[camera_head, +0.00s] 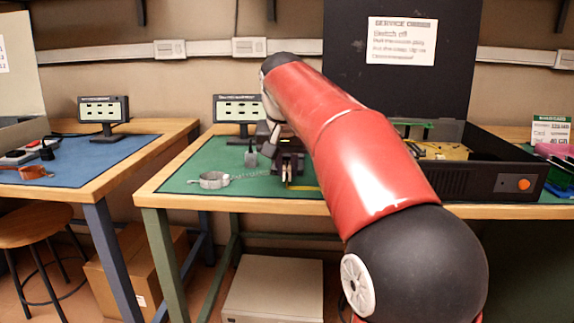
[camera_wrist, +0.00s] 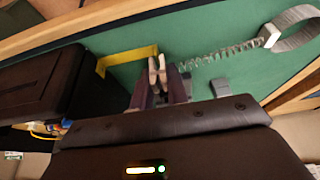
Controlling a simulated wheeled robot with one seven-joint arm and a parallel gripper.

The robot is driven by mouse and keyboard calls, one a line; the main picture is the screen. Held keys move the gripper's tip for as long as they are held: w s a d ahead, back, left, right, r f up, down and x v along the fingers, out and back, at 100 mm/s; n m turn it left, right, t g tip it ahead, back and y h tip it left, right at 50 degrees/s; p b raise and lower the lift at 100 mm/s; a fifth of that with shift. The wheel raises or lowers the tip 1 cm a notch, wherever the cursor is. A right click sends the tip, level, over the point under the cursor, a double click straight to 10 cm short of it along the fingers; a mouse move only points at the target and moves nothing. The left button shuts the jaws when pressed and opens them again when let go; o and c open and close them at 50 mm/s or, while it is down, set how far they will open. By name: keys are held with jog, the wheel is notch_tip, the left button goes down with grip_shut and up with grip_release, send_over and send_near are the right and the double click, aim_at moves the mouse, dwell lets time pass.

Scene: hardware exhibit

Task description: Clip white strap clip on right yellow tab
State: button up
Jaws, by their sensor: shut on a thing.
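The white strap (camera_head: 214,180) lies on the green mat as a pale band, and it also shows at upper right in the wrist view (camera_wrist: 296,40). A coiled cord (camera_wrist: 215,56) runs from it to my gripper (camera_wrist: 157,77). My gripper (camera_head: 287,176) is low over the mat and shut on the strap's clip, which is mostly hidden between the fingertips. A yellow tab (camera_wrist: 125,57) shows as a bent strip just left of the fingertips, beside the black case. In the head view only a thin yellow strip (camera_head: 304,188) shows; my arm hides the area beyond.
The open black case (camera_head: 465,181) stands on the right of the bench. A small monitor (camera_head: 237,108) stands behind the mat. A small grey piece (camera_wrist: 219,87) lies right of my fingers. The mat's left part is mostly clear. A blue-matted bench (camera_head: 100,155) is at left.

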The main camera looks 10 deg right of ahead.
jog(key=shift+f+b, duration=0.6)
jog(key=shift+f, duration=0.3)
dwell(0.4)
jog(key=o, duration=0.8)
jog(key=shift+o, duration=0.5)
jog(key=shift+o, duration=1.4)
jog(key=shift+r+p, duration=0.75)
jog(key=shift+p, duration=0.15)
jog(key=shift+r+p, duration=2.8)
jog(key=shift+r, duration=0.1)
